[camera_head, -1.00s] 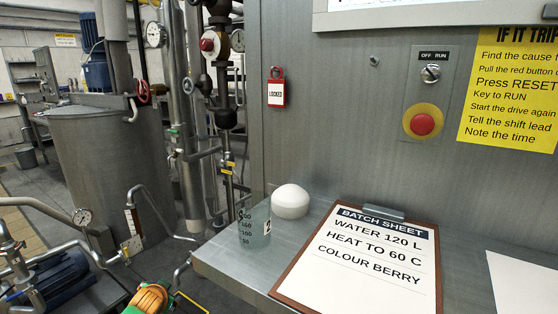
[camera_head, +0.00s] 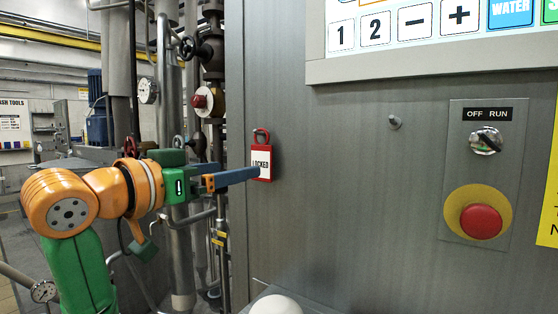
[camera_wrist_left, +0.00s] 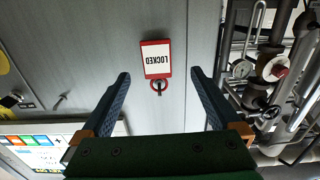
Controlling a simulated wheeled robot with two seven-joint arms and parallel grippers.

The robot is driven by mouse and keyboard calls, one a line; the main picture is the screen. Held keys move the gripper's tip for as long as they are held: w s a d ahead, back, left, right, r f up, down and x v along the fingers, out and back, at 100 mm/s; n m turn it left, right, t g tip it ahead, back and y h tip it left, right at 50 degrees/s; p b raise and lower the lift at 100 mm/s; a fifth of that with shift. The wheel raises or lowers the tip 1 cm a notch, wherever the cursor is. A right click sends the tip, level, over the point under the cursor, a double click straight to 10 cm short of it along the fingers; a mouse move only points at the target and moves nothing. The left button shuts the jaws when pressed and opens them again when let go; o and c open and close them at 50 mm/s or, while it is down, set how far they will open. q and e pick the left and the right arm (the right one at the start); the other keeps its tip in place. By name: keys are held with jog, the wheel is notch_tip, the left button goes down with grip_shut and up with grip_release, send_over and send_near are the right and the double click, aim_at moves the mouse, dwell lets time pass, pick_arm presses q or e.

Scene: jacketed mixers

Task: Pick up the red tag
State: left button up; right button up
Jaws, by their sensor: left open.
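The red tag (camera_head: 262,158) hangs by its red loop on the grey cabinet front, near the cabinet's left edge in the head view. It has a white face reading LOCKED. My left gripper (camera_head: 256,172) reaches in from the left with its blue fingers pointing at the tag, the fingertips overlapping its lower part. In the left wrist view the tag (camera_wrist_left: 156,60) shows upside down, between and beyond the two open fingers (camera_wrist_left: 160,74). No contact with the tag is visible there. My right gripper is out of view.
Right of the tag are a bare peg (camera_head: 394,122), an OFF/RUN key switch (camera_head: 485,140) and a red button (camera_head: 480,220) on a yellow disc. A control screen (camera_head: 440,30) is above. Pipes and valves (camera_head: 205,100) stand left of the cabinet. A white dome (camera_head: 276,305) is below.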

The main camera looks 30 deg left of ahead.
aim_at(260, 158)
pick_arm(q)
jog(key=w+p, duration=0.1)
jog(key=w+r+p, duration=0.1)
jog(key=w, duration=0.1)
jog(key=w+d+p, duration=0.1)
jog(key=w, duration=0.1)
jog(key=shift+w+r, duration=0.1)
jog(key=shift+r, duration=0.2)
jog(key=shift+w+f, duration=0.3)
jog(key=shift+w, duration=0.35)
jog(key=shift+s, duration=0.2)
jog(key=c, duration=1)
jog(key=shift+w, duration=0.1)
jog(key=c, duration=0.4)
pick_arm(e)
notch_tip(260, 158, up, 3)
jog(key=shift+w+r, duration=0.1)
